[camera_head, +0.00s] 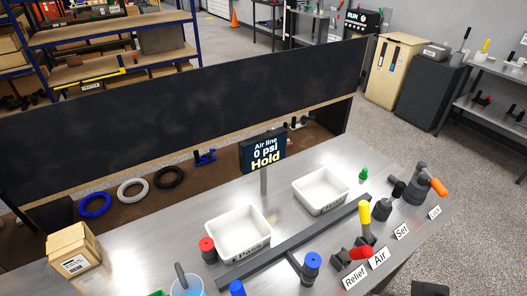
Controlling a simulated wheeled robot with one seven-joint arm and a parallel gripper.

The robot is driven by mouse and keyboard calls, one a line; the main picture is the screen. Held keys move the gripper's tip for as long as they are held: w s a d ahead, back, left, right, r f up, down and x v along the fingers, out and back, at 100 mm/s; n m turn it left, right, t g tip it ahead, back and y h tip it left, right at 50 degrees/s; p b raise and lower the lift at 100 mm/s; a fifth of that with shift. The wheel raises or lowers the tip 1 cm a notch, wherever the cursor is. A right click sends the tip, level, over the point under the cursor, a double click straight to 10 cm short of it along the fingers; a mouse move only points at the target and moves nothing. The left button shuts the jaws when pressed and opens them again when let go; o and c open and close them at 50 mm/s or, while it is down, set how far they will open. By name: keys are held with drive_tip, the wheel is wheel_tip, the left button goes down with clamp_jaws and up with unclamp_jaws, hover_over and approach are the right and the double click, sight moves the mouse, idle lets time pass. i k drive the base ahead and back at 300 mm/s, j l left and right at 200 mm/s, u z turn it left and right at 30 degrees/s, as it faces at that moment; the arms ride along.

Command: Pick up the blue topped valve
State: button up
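A valve with a blue round top (312,260) and a dark body stands on the grey metal table, right of the bottom middle of the head view. A dark bar-like part lies against its left side. A second blue top (237,288) shows at the bottom edge, its lower part cut off by the frame. A red-topped piece (207,245) stands beside the near white tray. A small green-topped piece (363,173) stands right of the far white tray. My gripper is not in this view.
Two white trays (239,259) (346,205) sit on the table (295,170). A long dark bar (290,246) runs alongside them. Yellow, red and orange handles stand at right by the labels. A sign reads "Air line 0 psi Hold" (262,150). A cardboard box (73,250) sits at left.

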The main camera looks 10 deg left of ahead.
sight(313, 262)
drive_tip(key=l+u, duration=0.1)
drive_tip(key=u, duration=0.3)
drive_tip(key=k+u, duration=0.1)
drive_tip(key=u, duration=0.3)
drive_tip(key=l+u, duration=0.1)
drive_tip(key=u, duration=0.35)
drive_tip(key=k+u, duration=0.1)
drive_tip(key=u, duration=0.3)
drive_tip(key=k+u, duration=0.1)
drive_tip(key=u, duration=0.3)
